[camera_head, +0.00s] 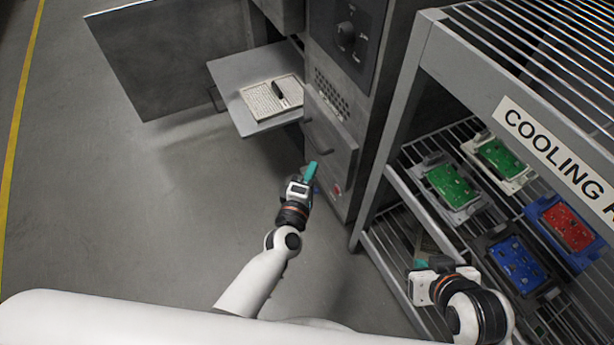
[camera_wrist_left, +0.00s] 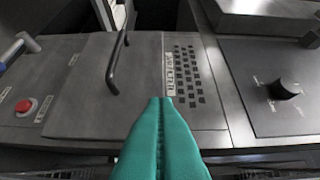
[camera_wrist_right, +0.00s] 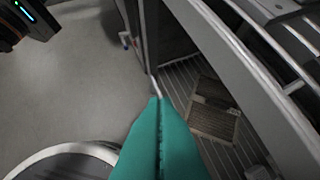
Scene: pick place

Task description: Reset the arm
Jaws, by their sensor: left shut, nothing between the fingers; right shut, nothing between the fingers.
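My left gripper (camera_head: 311,171) has teal fingers and hangs in front of the grey machine cabinet, close to its drawer handle. In the left wrist view its fingers (camera_wrist_left: 161,110) are shut and empty, facing the cabinet front. My right gripper (camera_head: 421,264) is at the left edge of the cooling rack, low in the head view. In the right wrist view its teal fingers (camera_wrist_right: 160,112) are shut and empty, with the rack's lower shelf beyond them. I cannot tell whether either gripper touches anything.
The cooling rack (camera_head: 405,100) holds a green board (camera_head: 452,184), another green board (camera_head: 502,158), a red board (camera_head: 568,226) and a blue board (camera_head: 516,262) in trays. The grey cabinet has a handle (camera_wrist_left: 116,62) and red button (camera_wrist_left: 24,106). Floor at left is clear.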

